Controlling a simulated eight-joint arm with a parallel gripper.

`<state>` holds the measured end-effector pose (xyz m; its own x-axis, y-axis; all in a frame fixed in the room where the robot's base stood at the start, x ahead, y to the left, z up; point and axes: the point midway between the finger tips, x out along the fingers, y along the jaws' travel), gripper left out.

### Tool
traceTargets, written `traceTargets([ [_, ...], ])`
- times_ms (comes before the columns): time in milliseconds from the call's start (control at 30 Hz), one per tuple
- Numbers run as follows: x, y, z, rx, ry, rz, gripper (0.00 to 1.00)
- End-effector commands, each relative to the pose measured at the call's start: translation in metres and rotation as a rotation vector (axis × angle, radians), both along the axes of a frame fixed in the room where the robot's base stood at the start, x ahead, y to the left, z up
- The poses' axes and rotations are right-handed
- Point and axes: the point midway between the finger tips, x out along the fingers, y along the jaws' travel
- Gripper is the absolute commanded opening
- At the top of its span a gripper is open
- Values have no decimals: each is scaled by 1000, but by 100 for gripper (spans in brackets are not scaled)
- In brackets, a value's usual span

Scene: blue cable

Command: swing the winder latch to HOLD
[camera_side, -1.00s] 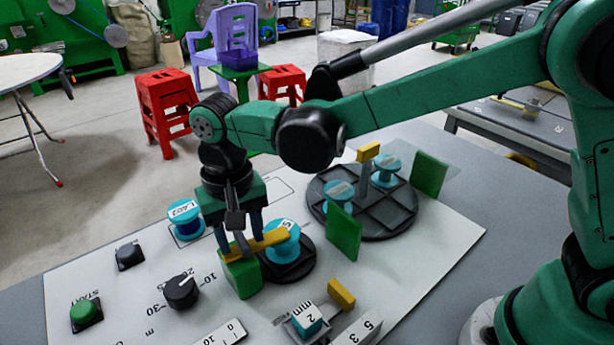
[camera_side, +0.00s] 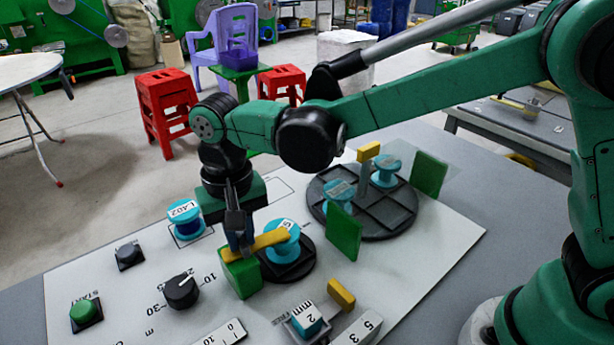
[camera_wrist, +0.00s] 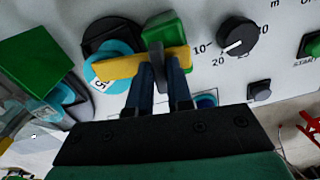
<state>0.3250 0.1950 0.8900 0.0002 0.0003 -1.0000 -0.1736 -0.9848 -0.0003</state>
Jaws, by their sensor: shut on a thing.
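The winder latch (camera_side: 268,241) is a yellow bar lying over a green block (camera_side: 240,277) and reaching across to the cyan spool (camera_side: 283,250) on the dark winder disc (camera_side: 300,265). In the wrist view the latch (camera_wrist: 118,67) runs from the spool (camera_wrist: 112,84) to the green block (camera_wrist: 167,27). My gripper (camera_side: 239,250) points down at the green-block end of the latch. In the wrist view my gripper (camera_wrist: 161,75) has its fingers close together on a small grey part of the latch. The fingertips are partly hidden. I see no HOLD marking clearly.
A large dark turntable (camera_side: 385,222) with cyan spools and green plates stands to the right. A blue spool (camera_side: 187,222), a black dial (camera_side: 181,291), a green START button (camera_side: 85,314) and a small cyan block (camera_side: 306,320) are around the winder.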

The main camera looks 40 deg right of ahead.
Motion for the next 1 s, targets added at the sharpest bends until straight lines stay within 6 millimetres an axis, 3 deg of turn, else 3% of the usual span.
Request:
traceTargets([
  [800,0,0,1,-2,1,3,0],
  [1000,0,0,0,-2,1,141,0],
])
